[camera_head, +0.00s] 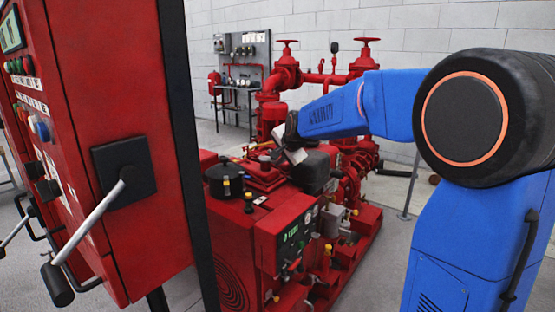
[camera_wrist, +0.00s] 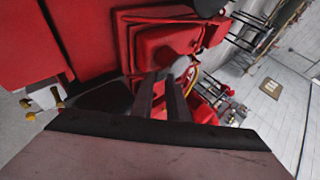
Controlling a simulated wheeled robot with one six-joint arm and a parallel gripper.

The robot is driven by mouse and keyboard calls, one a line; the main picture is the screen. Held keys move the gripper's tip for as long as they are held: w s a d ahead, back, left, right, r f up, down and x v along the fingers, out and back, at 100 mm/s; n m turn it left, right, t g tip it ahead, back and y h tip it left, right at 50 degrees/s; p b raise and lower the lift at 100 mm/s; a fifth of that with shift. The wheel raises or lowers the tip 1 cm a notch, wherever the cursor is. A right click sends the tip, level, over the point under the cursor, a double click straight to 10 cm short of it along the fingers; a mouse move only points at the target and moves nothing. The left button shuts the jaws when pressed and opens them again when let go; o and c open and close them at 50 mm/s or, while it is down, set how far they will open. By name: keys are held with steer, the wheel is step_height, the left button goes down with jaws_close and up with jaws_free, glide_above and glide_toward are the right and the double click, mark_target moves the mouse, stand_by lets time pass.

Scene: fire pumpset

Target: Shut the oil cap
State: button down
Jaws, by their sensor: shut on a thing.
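A small rounded grey cap (camera_wrist: 181,66), which I take to be the oil cap, shows at my fingertips in the wrist view, above the red engine top. My gripper (camera_wrist: 164,82) reaches it with two dark fingers close together, shut on it. In the head view my gripper (camera_head: 276,157) is low over the middle of the red pumpset (camera_head: 262,178), at the end of the blue arm. The cap is too small and covered there to make out. I cannot tell how it sits on its opening.
A round black lid (camera_head: 223,180) and a dark box (camera_head: 312,172) stand close to my gripper on the pumpset. A red control cabinet (camera_head: 95,150) with a grey lever fills the left. Red valve wheels (camera_head: 367,41) rise behind. Open floor lies at the right.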

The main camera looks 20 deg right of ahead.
steer(key=shift+s+f, duration=0.2)
steer(key=shift+f, duration=0.55)
steer(key=c, duration=2)
jaws_free()
steer(key=shift+d, duration=0.15)
steer(key=shift+s+r, duration=0.1)
steer(key=v, duration=1.7)
steer(key=shift+d+r, duration=0.1)
steer(key=shift+r, duration=0.5)
steer(key=s+f+n+g, duration=0.1)
steer(key=s+f+n, duration=0.3)
steer(key=s+f, duration=0.3)
steer(key=s+f+n+g, duration=0.2)
steer(key=s+f+n, duration=0.2)
steer(key=s, duration=1.2)
steer(key=s+f+n+g, duration=0.2)
steer(key=s+f+n, duration=0.2)
steer(key=s+f, duration=0.7)
steer(key=shift+s+d+f+n+h, duration=0.1)
steer(key=shift+s+n+h, duration=0.1)
steer(key=shift+s, duration=0.1)
steer(key=shift+s+d+n+h, duration=0.1)
steer(key=shift+s+d+h, duration=0.1)
steer(key=shift+s, duration=0.15)
